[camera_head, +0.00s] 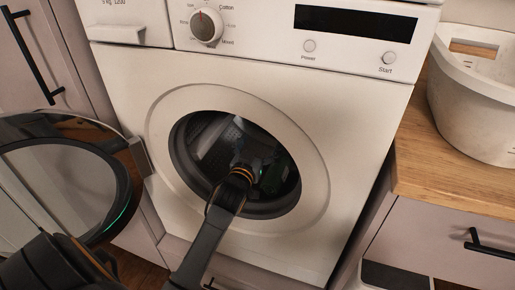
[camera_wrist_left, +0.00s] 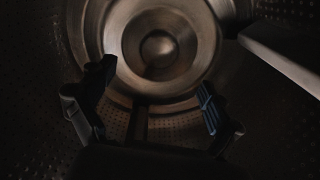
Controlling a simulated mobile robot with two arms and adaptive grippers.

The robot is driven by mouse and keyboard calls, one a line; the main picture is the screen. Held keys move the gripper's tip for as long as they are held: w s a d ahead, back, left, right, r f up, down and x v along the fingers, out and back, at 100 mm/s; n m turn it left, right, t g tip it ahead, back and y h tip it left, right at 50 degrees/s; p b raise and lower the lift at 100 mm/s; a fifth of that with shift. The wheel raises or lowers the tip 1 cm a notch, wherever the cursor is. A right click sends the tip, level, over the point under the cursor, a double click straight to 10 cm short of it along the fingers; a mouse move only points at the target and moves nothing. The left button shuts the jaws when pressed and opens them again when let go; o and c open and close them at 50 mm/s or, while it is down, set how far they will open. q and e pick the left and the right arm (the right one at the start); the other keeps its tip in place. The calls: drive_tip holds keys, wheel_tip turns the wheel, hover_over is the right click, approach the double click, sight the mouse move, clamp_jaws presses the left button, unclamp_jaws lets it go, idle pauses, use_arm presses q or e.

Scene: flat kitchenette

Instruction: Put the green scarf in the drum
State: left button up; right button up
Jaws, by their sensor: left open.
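The white washing machine's drum (camera_head: 213,130) is open at the front, and its dark metal inside fills the left wrist view (camera_wrist_left: 160,45). My left arm reaches through the round opening, so my left gripper (camera_wrist_left: 156,80) is inside the drum. Its two fingers are apart with nothing between them, and the drum's back wall shows beyond. In the head view a small dark green patch (camera_head: 271,178) shows just right of the gripper; I cannot tell whether it is the green scarf or part of the gripper. No scarf is clear in the wrist view. My right gripper is not seen.
The round washer door (camera_head: 60,190) stands swung open on the left, close to my left arm. A white basket (camera_head: 470,110) stands on the wooden counter (camera_head: 430,150) at the right. A pale drum paddle (camera_wrist_left: 285,62) sticks out at the upper right of the wrist view.

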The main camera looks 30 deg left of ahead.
use_arm(q)
drive_tip(key=v, duration=1.2)
